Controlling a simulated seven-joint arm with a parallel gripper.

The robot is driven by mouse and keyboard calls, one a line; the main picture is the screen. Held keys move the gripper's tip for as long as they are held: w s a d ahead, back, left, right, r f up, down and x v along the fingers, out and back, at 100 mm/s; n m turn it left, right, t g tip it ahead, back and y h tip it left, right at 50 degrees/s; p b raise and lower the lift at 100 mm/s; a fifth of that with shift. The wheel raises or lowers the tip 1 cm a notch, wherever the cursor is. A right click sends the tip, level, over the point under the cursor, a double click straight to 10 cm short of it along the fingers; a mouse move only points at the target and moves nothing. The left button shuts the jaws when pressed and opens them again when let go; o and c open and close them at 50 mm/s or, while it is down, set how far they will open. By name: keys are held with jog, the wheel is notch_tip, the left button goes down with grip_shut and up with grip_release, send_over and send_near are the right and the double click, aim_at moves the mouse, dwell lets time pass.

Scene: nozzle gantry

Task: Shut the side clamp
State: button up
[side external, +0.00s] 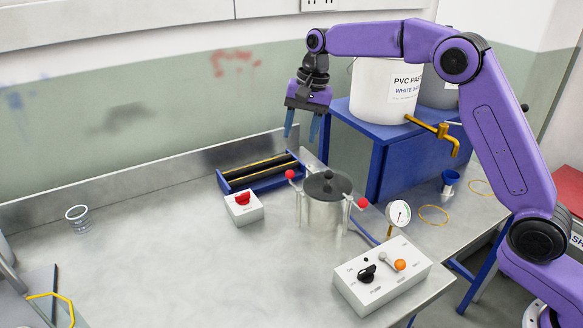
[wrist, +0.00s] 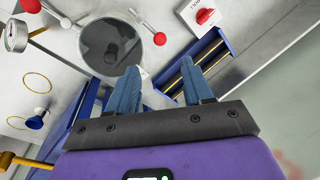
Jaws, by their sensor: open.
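A metal pot (side external: 322,212) with a dark lid (side external: 327,185) stands on the steel bench; it also shows in the wrist view (wrist: 112,62). A clamp lever with a red ball (side external: 290,174) rises at its left side, and another red ball (side external: 362,203) marks a lever at its right side. In the wrist view one red ball (wrist: 160,38) lies just beyond my fingertips, and the other (wrist: 30,5) is at the top left. I cannot tell whether either clamp is shut. My gripper (side external: 300,137) is open and empty, fingers down, above and behind the pot.
A blue tray with rollers (side external: 262,172) and a white box with a red knob (side external: 244,206) are left of the pot. A gauge (side external: 398,213) and control box (side external: 382,276) stand right. A blue stand (side external: 366,140) carries a white bucket (side external: 384,92). The left bench is mostly clear.

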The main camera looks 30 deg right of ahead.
aim_at(291, 171)
jog(key=f, duration=0.3)
jog(key=a+f, duration=0.1)
jog(key=f, duration=0.3)
jog(key=w+f, duration=0.1)
jog(key=f, duration=0.3)
jog(key=shift+w+a, duration=0.1)
jog(key=shift+a, duration=0.3)
grip_shut()
